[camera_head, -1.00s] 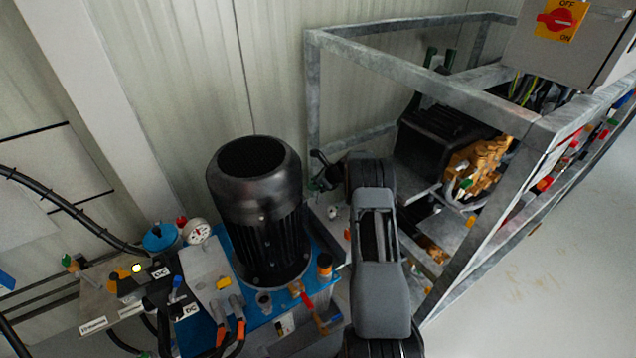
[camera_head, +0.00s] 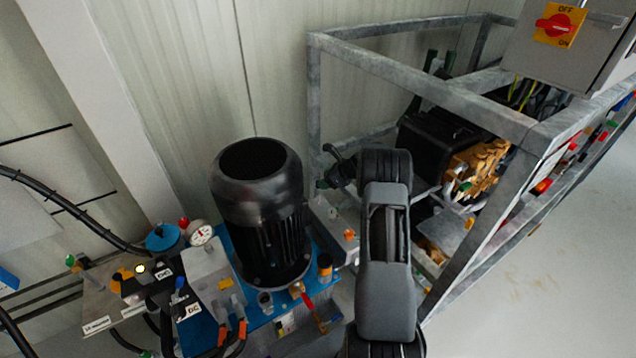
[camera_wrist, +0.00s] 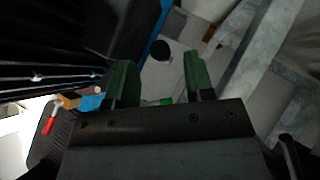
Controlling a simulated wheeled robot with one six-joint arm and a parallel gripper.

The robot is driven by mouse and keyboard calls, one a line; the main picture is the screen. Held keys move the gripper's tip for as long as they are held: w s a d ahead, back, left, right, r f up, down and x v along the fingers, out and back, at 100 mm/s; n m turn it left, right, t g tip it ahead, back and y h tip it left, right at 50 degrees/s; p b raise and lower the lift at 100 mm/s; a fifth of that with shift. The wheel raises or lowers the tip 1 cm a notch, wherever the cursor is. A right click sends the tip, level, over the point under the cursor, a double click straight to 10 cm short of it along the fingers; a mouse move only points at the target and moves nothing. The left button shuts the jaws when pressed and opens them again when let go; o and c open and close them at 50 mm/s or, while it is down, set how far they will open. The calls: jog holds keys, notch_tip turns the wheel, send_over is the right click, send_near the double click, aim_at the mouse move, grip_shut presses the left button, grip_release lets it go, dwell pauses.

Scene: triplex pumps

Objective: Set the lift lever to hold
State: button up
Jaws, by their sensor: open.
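My gripper (camera_head: 324,170) shows in the head view behind the end of my grey and black arm, right of the black motor. In the wrist view its two green fingers (camera_wrist: 158,82) stand apart with nothing between them. A grey surface with a round black part (camera_wrist: 160,50) lies beyond them, and a small green piece (camera_wrist: 166,102) shows low between them. I cannot tell which lever is the lift lever. A red-handled lever (camera_head: 308,299) sits at the front of the blue-topped unit in the head view. A red handle (camera_wrist: 48,125) shows at the left in the wrist view.
The tall black motor (camera_head: 258,205) stands on the blue top, left of my arm. A pressure gauge (camera_head: 200,235) and a valve block with hoses are further left. A grey metal frame (camera_head: 430,82) encloses a pump at the right. Open floor (camera_head: 540,270) lies at far right.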

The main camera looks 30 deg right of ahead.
jog(key=p+v, duration=0.1)
jog(key=v, duration=0.6)
jog(key=shift+s+d+r, duration=0.15)
jog(key=shift+s+r, duration=0.05)
dwell(0.3)
